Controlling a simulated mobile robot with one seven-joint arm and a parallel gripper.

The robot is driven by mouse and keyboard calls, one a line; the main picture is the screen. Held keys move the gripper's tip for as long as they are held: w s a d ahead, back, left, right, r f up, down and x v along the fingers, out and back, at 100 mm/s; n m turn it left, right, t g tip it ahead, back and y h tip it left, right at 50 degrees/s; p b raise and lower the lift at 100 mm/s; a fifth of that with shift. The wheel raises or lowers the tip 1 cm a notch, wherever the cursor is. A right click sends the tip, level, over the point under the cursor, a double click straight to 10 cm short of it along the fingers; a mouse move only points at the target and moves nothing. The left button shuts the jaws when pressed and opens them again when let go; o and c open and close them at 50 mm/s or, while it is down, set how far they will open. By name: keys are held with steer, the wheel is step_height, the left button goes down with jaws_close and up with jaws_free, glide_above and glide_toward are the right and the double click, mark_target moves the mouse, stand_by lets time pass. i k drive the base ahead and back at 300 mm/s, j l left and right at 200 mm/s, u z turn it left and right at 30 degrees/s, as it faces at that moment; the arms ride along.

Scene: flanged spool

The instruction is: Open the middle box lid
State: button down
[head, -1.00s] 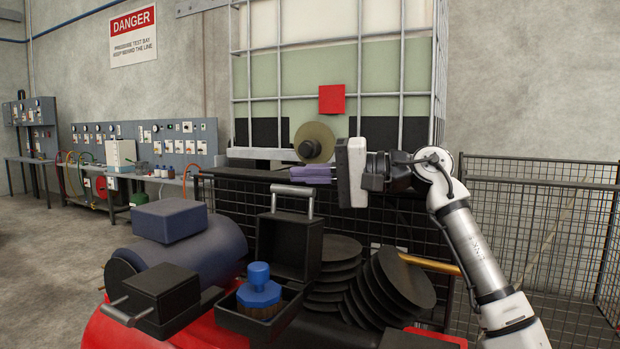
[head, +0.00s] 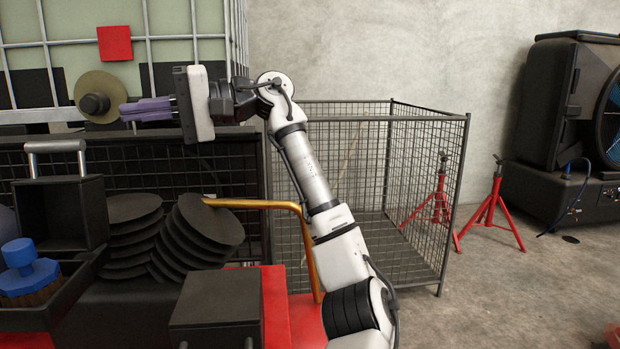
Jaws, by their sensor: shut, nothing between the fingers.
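The middle box is black and stands open at the left edge of the head view. Its lid (head: 62,212) is tilted up to near upright, with a pale metal handle (head: 55,147) along its top. A blue-topped brush-like thing (head: 30,272) sits in the open box tray (head: 76,291). My gripper (head: 124,112) has purple fingers and points left. It is shut and empty, up and to the right of the lid, apart from the handle.
A flanged spool (head: 97,97) shows just left of my fingertips. Black discs (head: 208,228) are stacked right of the lid. A closed black box (head: 217,312) is at the front. A wire cage (head: 420,200) and red stands (head: 493,210) are to the right, with open floor (head: 535,290) in front.

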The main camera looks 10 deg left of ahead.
mark_target(60, 214)
steer(key=k, duration=1)
